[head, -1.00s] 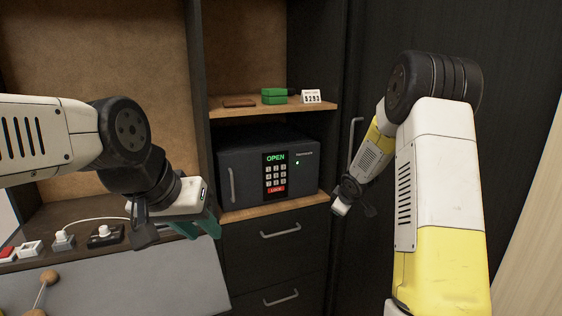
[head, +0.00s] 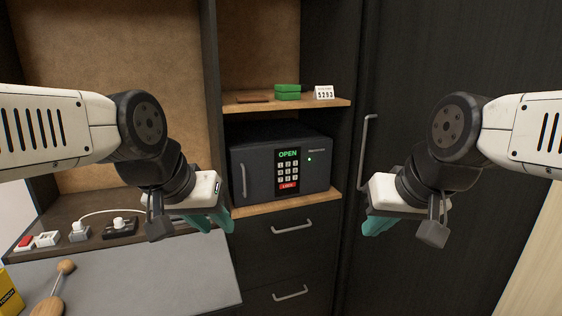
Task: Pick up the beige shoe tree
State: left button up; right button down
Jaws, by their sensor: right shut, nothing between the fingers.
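A tan wooden piece that looks like the shoe tree lies at the bottom left on the grey counter. Its round knob (head: 66,267) is joined by a thin rod to a wider wooden part (head: 49,306), cut off by the frame's bottom edge. My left gripper (head: 213,222) points down with teal fingers, right of the shoe tree and above the counter's right end. Whether its fingers are apart is unclear, and nothing shows in them. My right gripper (head: 380,226) is shut and empty in front of the tall dark door, far from the shoe tree.
A grey counter (head: 150,270) has bare room right of the shoe tree. A yellow box (head: 8,295) stands at its left edge. Switches and a white cable (head: 100,213) line the back ledge. A dark safe (head: 255,180) sits on a shelf above drawers (head: 290,255).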

aim_at(54, 306)
jog(key=u, duration=2)
jog(key=i, duration=0.2)
jog(key=z, duration=0.05)
